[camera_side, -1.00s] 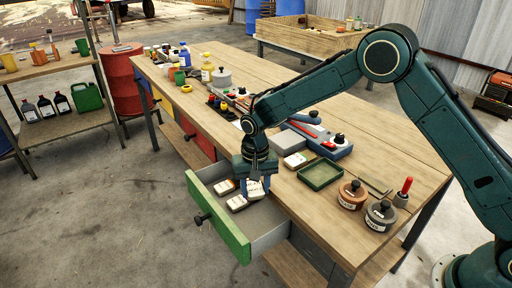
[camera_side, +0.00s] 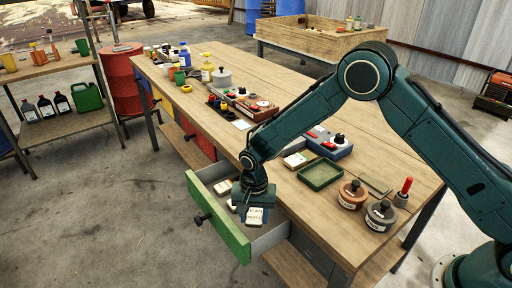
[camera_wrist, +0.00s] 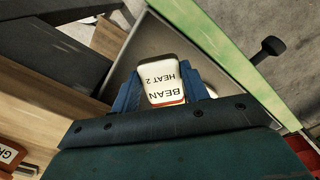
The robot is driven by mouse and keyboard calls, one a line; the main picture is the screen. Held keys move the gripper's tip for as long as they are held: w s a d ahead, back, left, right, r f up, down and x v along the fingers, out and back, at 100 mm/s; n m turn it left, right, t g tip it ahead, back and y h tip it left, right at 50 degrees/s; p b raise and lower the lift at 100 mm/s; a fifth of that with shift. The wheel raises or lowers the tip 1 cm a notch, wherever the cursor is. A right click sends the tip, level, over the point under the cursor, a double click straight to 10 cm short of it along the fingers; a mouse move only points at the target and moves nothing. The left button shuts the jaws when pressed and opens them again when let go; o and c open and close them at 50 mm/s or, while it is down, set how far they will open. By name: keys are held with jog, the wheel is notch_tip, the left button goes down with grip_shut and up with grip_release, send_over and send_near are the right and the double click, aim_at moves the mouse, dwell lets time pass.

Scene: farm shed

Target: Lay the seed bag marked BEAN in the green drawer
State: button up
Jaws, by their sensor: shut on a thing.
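The seed bag marked BEAN (camera_side: 256,215) is white with dark print and shows a reddish-brown edge in the wrist view (camera_wrist: 165,82). My gripper (camera_wrist: 166,92) is shut on it, with a blue finger on each side. In the side view my gripper (camera_side: 257,206) holds the bag over the open green drawer (camera_side: 225,229), at its right part. Whether the bag touches the drawer floor I cannot tell. Two other packets (camera_side: 224,187) lie in the drawer to the left, one mostly hidden behind my gripper.
The wooden workbench (camera_side: 290,205) borders the drawer. On it are a green tray (camera_side: 320,174), a white packet (camera_side: 297,160), a brown pot (camera_side: 352,194) and a grey pot (camera_side: 381,214). The drawer's black knob (camera_side: 201,218) sticks out in front. A red drawer (camera_side: 198,143) is shut.

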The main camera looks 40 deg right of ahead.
aim_at(247, 217)
jog(key=m, duration=0.3)
jog(key=w+m, duration=0.1)
jog(key=m, duration=0.1)
jog(key=shift+w+a+r, duration=0.1)
jog(key=shift+a+r, duration=0.05)
jog(key=shift+a, duration=0.15)
jog(key=shift+w+a+r+m, duration=0.1)
jog(key=shift+w+m, duration=0.15)
jog(key=shift+m, duration=0.9)
jog(key=shift+w+a+m, duration=0.1)
jog(key=shift+w+m, duration=0.15)
jog(key=shift+m, duration=0.9)
jog(key=shift+f, duration=1.5)
jog(key=shift+f, duration=0.6)
jog(key=o, duration=0.8)
jog(key=shift+c, duration=0.2)
jog(key=shift+r, duration=0.15)
